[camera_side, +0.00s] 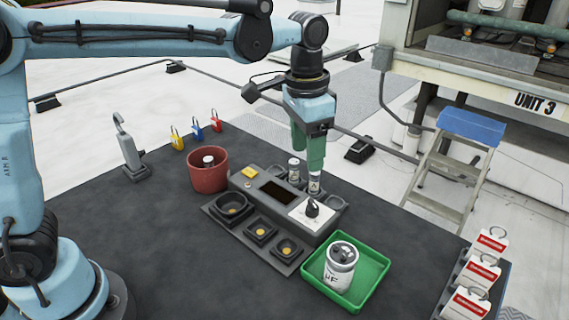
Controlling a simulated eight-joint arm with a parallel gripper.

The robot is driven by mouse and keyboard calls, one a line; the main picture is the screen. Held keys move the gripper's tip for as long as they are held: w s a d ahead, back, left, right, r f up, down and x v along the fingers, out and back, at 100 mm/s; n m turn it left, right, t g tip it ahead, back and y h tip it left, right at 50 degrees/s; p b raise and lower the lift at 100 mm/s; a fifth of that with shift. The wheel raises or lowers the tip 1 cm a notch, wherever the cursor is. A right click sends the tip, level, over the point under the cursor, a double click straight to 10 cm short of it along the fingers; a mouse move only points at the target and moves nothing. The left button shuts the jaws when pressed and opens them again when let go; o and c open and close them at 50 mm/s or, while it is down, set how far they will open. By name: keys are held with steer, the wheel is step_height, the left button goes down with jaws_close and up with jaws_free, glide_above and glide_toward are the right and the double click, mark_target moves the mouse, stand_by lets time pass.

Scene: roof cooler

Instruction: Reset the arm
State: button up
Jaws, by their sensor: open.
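My gripper (309,160) has green fingers and points down over the back right part of a grey tester box (262,202). Its fingertips are at or just above a small silver cylinder (314,184) standing at the box's back edge; I cannot tell whether they touch it. A second similar cylinder (294,170) stands to its left. The gap between the fingers is hard to see from this side. My arm reaches across the top of the view from the left.
A red bin (207,178), a cup tray (277,262) and a green tray (374,272) holding a canister (341,262) surround the box. Padlocks (196,127) and a grey clamp-like tool (130,155) stand behind left. Red-and-white tags (480,272) are at right. The mat's front left is clear.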

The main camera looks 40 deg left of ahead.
steer(key=s+a+f+n+t, duration=0.3)
steer(key=s+a+n+t, duration=0.2)
steer(key=s+a, duration=0.7)
steer(key=shift+s+a+f+t, duration=0.25)
steer(key=shift+f+t, duration=0.15)
steer(key=shift+t, duration=0.3)
